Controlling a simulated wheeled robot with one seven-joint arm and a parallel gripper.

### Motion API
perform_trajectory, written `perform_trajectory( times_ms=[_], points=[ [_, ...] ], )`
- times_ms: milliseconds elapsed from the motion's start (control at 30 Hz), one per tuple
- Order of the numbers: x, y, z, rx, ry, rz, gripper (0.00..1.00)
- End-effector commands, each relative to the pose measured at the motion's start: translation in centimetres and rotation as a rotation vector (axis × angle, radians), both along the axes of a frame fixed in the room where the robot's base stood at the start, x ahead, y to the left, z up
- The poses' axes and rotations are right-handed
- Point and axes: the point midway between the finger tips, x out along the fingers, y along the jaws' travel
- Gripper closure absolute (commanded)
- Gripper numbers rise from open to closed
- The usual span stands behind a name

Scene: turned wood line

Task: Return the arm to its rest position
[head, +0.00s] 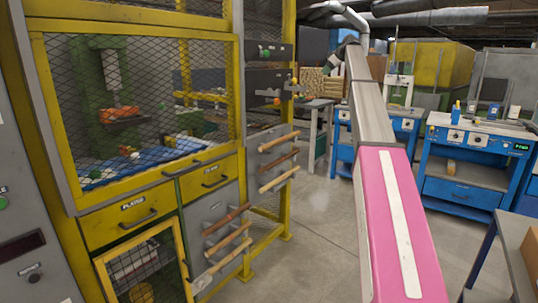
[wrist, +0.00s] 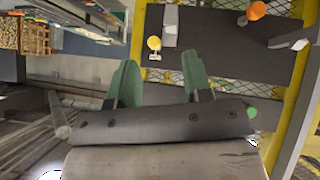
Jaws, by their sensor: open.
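My gripper (wrist: 160,80) shows in the wrist view with its two green fingers spread apart. Nothing is held between them. In the head view my arm stretches forward and up from the bottom right, its pink link nearest. My gripper (head: 333,63) is small and dark at its far end, near a crate of wooden pieces (head: 317,82); I cannot tell the gap between them. In the wrist view the fingers point toward a dark panel (wrist: 225,60) with a yellow round knob (wrist: 154,43) and an orange one (wrist: 257,10).
A yellow mesh-walled machine (head: 160,190) with drawers fills the left. Wooden-handled rods (head: 277,160) stick out from its side toward the aisle. Blue workbenches (head: 470,165) stand at right, and a grey table (head: 484,245) edges in at lower right. Open floor (head: 318,235) lies between.

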Motion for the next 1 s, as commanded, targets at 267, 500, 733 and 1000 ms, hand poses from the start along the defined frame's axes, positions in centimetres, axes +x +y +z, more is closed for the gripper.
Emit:
perform_trajectory(
  times_ms=[267, 500, 733, 1000],
  points=[
    [-1.2, 0.9, -4.7, 0.01, 0.048, -0.036, 0.54],
    [-3.4, 1.9, -11.3, 0.021, 0.12, -0.093, 0.54],
    [-7.8, 3.9, -21.7, 0.033, 0.236, -0.186, 0.54],
    [-16.6, 6.6, -36.9, 0.033, 0.412, -0.354, 0.54]
  ],
)
